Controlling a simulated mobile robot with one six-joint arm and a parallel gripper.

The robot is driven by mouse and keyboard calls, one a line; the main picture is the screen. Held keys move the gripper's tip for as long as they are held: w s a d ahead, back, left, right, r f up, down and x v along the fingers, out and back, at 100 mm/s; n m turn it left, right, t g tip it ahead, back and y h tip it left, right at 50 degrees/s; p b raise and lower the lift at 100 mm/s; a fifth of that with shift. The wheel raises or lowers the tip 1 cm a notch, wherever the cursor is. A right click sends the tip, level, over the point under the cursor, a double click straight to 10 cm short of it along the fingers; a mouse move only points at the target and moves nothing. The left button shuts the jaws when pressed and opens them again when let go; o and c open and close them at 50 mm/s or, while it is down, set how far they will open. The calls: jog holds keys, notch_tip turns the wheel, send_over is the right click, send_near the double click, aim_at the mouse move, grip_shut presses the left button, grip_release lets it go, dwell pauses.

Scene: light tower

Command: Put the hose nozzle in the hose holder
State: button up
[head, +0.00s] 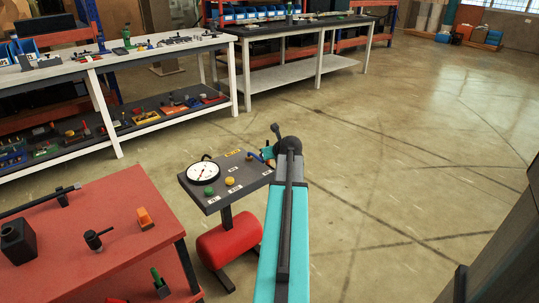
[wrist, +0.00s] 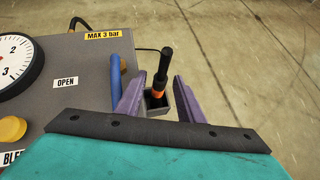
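The hose nozzle (wrist: 165,66), black with an orange band near its lower end, stands slightly tilted in the wrist view. Its lower end appears to sit inside the hose holder (wrist: 157,107), a small grey open box at the panel's right edge. My gripper (wrist: 159,80) has its two purple fingers apart, one on each side of the nozzle, with visible gaps. The fingers do not appear to touch the nozzle. How deep the nozzle sits is unclear. In the head view my arm mostly hides this spot.
The dark panel (head: 221,199) carries a gauge (head: 203,171), buttons and labels, above a red tank (head: 232,240). A blue handle (wrist: 116,82) stands left of the left finger. A red table (head: 85,215) is at left. Open floor lies to the right.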

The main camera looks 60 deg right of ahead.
jog(key=shift+r, duration=0.15)
jog(key=p+v, duration=0.2)
jog(key=v, duration=1)
jog(key=shift+r, duration=0.5)
dwell(0.6)
